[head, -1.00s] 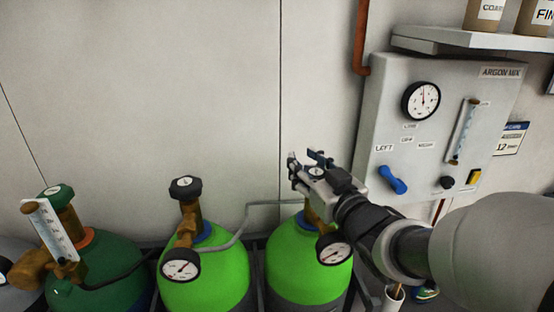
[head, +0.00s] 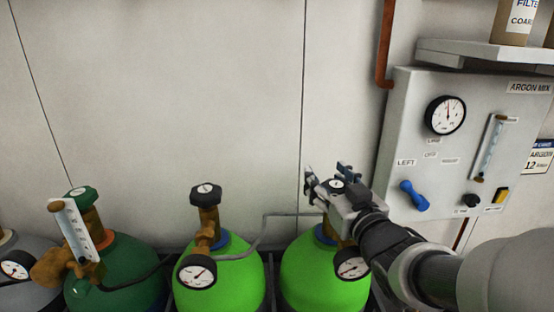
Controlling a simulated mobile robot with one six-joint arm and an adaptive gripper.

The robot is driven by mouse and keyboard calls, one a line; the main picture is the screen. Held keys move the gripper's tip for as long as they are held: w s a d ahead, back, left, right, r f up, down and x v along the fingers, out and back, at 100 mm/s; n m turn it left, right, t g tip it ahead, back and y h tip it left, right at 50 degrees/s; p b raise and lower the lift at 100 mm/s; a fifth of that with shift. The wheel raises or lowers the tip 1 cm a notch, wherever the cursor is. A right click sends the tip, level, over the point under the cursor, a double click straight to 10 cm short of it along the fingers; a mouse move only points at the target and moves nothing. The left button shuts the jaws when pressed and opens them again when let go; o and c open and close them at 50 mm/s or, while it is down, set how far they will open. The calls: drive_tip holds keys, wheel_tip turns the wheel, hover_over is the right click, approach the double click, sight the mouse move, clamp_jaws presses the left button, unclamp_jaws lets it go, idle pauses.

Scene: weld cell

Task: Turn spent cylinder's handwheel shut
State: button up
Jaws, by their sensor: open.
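Two bright green cylinders stand side by side, each with a brass valve, a dark handwheel and a round gauge. The left one (head: 220,290) has its handwheel (head: 207,191) in plain view, with nothing touching it. The right one (head: 318,285) has its handwheel (head: 336,186) mostly hidden by my gripper (head: 328,174). My gripper is open, its fingers at that handwheel; whether they touch it I cannot tell. The gauges (head: 197,272) and (head: 351,265) show, but are too small to read surely, so I cannot tell which cylinder is spent.
A grey argon mix panel (head: 400,130) on the right wall carries a gauge (head: 446,115), a flow tube and a blue lever (head: 413,196). A shelf (head: 480,52) juts out above it. A dark green cylinder (head: 120,270) stands at left. Grey hose runs between the green cylinders.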

drive_tip(key=shift+r, duration=0.25)
wheel_tip(320, 180, up, 10)
idle(0.5)
drive_tip(key=shift+f, duration=0.15)
drive_tip(key=shift+c, duration=0.2)
